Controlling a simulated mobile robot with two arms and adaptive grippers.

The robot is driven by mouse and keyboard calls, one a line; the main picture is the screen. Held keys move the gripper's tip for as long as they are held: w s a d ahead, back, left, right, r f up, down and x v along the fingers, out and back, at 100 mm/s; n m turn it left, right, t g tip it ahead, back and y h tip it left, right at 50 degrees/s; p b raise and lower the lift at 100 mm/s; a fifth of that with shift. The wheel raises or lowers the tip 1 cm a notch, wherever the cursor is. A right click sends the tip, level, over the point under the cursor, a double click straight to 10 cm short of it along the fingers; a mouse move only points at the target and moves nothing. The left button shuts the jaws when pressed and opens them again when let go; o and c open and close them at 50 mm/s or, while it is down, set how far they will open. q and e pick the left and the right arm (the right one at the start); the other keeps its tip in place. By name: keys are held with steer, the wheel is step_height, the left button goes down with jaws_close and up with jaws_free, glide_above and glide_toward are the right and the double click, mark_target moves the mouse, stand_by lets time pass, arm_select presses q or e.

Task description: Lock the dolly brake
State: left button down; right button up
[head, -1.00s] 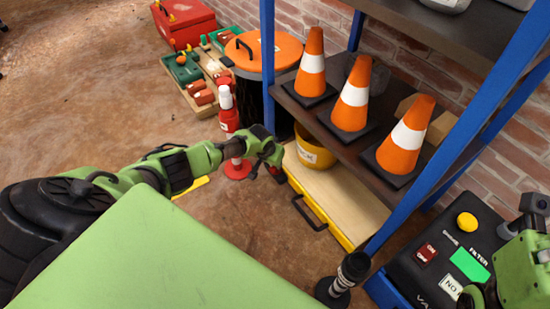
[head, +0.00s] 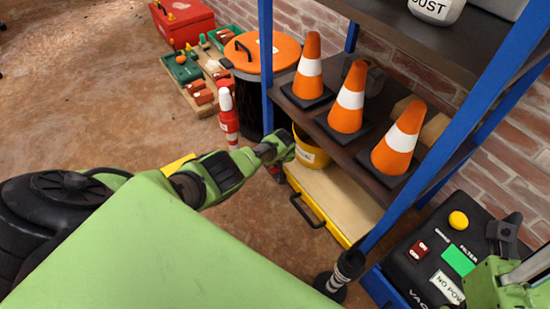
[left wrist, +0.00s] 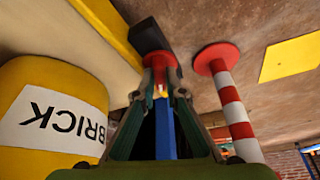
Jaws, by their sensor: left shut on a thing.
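The dolly (head: 345,197), a pale wooden deck with a yellow edge and a black handle, lies on the floor partly under the shelf. Its yellow edge (left wrist: 108,25) also shows in the left wrist view. My left gripper (head: 285,147) reaches down at its far left corner. In the left wrist view its fingers (left wrist: 158,88) are shut on a red part (left wrist: 158,62), apparently the brake lever, beside a black block (left wrist: 149,36) at the dolly's edge. The fingers hide part of it. My right gripper (head: 505,235) is at the right edge, its jaw state unclear.
A yellow bucket marked BRICK (left wrist: 60,112) stands on the deck close to my left gripper. A red-and-white post (left wrist: 232,108) stands on the other side. Blue shelf uprights (head: 265,60), orange cones (head: 348,100) and a black-topped vacuum (head: 440,255) are nearby.

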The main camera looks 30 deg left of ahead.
arm_select(q)
steer(key=shift+w+r, duration=0.1)
steer(key=shift+w, duration=0.05)
stand_by(0.3)
steer(key=c, duration=2.1)
jaws_free()
steer(key=shift+v, duration=4)
